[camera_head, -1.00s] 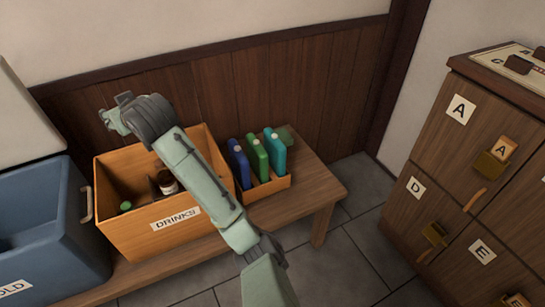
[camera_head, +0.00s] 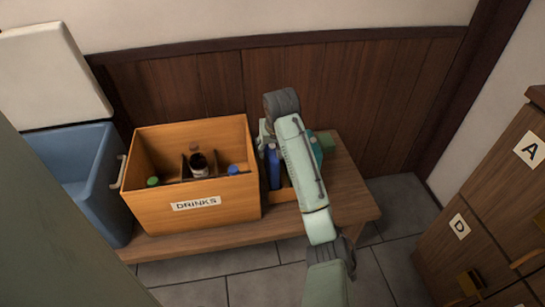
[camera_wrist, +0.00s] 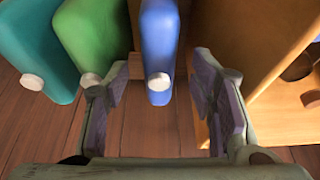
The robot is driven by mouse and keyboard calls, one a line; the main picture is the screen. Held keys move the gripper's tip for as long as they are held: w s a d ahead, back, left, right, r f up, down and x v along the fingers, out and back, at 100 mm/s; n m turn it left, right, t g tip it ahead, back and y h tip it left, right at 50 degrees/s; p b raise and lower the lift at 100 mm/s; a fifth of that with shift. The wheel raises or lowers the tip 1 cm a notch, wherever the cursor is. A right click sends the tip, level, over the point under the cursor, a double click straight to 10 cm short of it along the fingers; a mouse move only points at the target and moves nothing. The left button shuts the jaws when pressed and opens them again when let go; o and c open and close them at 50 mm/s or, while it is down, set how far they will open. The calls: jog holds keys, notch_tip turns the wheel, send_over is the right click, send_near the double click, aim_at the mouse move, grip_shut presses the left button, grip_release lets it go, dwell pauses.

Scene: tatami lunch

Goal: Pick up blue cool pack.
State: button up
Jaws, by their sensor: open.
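The blue cool pack (camera_head: 273,167) stands upright in a small wooden rack on the bench, just right of the drinks box. In the wrist view the blue pack (camera_wrist: 159,45), with its white cap, shows between the two fingers of my gripper (camera_wrist: 162,105). The gripper is open, with a gap on both sides of the pack. The green pack (camera_wrist: 95,35) and the teal pack (camera_wrist: 38,50) stand to its left in that view.
The orange drinks box (camera_head: 190,205) with bottles in it stands close beside the rack. A blue cooler (camera_head: 105,190) with its lid up is at the left. The wooden bench (camera_head: 350,195) has free room at its right end. A drawer cabinet (camera_head: 490,220) stands at the right.

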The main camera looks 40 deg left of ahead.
jog(key=shift+p+x, duration=0.35)
jog(key=shift+x, duration=1.95)
jog(key=shift+f+p, duration=0.25)
jog(key=shift+p, duration=0.05)
jog(key=shift+c, duration=0.2)
grip_shut()
